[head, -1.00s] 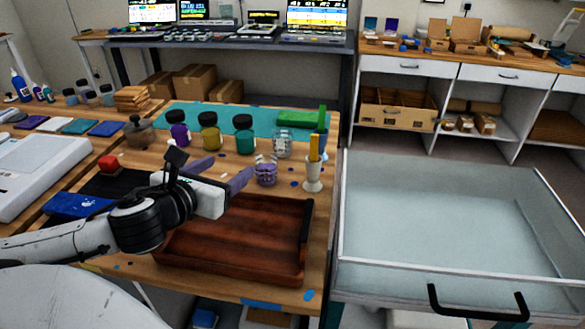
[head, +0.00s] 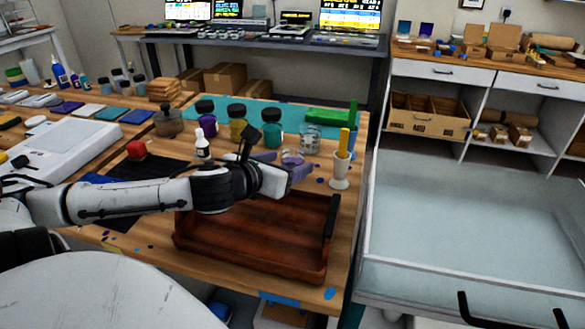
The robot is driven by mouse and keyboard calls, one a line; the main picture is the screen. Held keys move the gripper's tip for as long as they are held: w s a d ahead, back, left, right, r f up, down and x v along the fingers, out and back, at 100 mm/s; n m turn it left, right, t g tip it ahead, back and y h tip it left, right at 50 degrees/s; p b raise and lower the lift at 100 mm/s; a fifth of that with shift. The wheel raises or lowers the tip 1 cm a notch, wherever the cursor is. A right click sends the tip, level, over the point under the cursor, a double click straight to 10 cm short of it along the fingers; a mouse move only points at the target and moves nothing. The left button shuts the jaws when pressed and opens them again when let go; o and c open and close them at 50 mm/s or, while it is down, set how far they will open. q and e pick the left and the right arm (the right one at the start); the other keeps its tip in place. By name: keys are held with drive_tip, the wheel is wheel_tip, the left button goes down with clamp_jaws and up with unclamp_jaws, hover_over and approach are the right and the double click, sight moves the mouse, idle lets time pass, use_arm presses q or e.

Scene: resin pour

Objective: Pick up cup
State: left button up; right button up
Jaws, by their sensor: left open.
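A small clear cup (head: 292,156) with a purple tint stands on the wooden workbench, and its lower part is hidden behind a gripper finger. My left gripper (head: 283,165) is open, with one purple-grey finger on the far left side of the cup and the other in front of it. I cannot tell whether the fingers touch the cup. A second clear cup (head: 310,137) with markings stands just behind. My right gripper is not in view.
Jars with purple (head: 207,122), yellow (head: 237,122) and teal (head: 271,130) contents stand behind the gripper. A white holder with sticks (head: 339,172) stands to the right. A brown wooden tray (head: 250,262) lies in front. An open drawer (head: 465,225) is at right.

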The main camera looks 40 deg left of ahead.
sight(287, 163)
use_arm(q)
drive_tip(key=shift+w+f, duration=0.25)
drive_tip(key=shift+w, duration=0.25)
drive_tip(key=shift+w+a+f, duration=0.25)
drive_tip(key=shift+w+a, duration=0.05)
drive_tip(key=shift+w, duration=0.35)
drive_tip(key=shift+w+f, duration=0.1)
drive_tip(key=shift+w, duration=0.1)
drive_tip(key=c, duration=1.1)
